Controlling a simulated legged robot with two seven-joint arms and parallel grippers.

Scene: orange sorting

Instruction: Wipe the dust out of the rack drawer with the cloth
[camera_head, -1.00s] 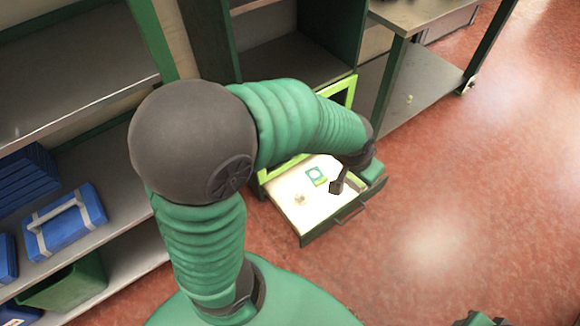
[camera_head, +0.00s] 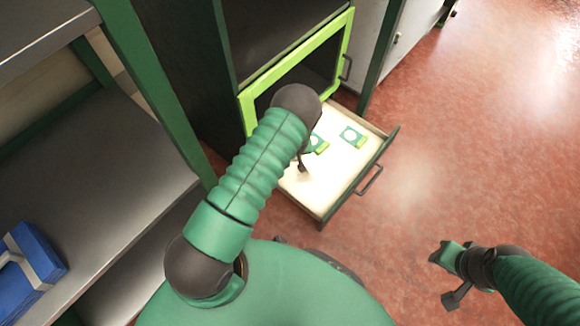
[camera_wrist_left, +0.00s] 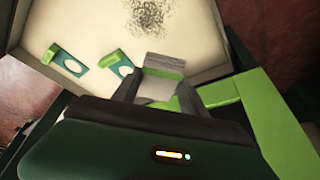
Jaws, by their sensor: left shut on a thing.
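The rack drawer (camera_head: 330,190) is pulled open, with a pale floor and dark green sides. In the left wrist view a dark speckled dust patch (camera_wrist_left: 160,14) lies on its floor. My left gripper (camera_head: 303,165) is over the left part of the drawer. It is shut on a grey piece with a green band (camera_wrist_left: 164,70), apparently the cloth; contact with the floor cannot be told. My right gripper (camera_head: 452,277) is open and empty above the floor.
A lime-green framed opening (camera_head: 340,45) of the rack stands directly behind the drawer. A metal shelf unit (camera_head: 80,190) with a blue case (camera_head: 30,262) is at the left. Red floor (camera_head: 470,140) is clear to the right.

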